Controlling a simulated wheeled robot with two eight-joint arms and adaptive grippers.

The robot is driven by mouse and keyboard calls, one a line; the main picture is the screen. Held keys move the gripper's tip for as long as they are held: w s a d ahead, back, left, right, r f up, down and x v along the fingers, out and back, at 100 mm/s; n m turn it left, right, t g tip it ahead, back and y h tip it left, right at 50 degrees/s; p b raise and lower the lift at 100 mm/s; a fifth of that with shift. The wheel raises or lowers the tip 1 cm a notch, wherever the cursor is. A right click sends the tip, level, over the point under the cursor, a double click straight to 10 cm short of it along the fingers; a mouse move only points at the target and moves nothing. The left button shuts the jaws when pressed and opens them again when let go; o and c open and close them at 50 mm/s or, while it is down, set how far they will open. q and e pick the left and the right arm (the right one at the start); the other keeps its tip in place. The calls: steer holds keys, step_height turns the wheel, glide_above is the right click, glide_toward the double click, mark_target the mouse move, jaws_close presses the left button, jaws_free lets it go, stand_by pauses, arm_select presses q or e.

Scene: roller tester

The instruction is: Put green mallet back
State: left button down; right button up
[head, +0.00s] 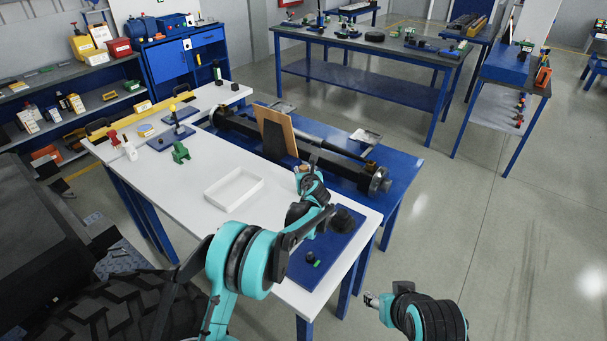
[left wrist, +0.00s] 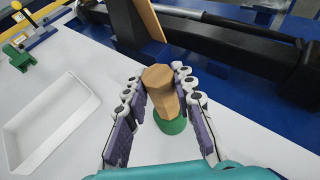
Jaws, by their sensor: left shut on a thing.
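My left gripper (head: 306,172) is over the white table's right part, beside the long black roller device. In the left wrist view its two fingers (left wrist: 160,95) are closed around the pale wooden handle (left wrist: 158,78) of the green mallet. The green mallet's head (left wrist: 170,124) shows below the handle; I cannot tell whether it touches the table. In the head view the mallet is mostly hidden by my gripper. My right gripper (head: 374,300) is over the floor at lower right, small and partly seen, away from the table.
A blue mat (head: 330,262) with dark round items lies at the table's near right end. A white tray (head: 233,189) stands left of my left gripper. A green block (head: 180,152) is farther back. The roller device (head: 330,150) carries an upright wooden board (head: 277,130).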

arm_select(q)
steer(key=shift+r, duration=0.15)
steer(key=c, duration=1.3)
jaws_free()
steer(key=shift+o, duration=0.2)
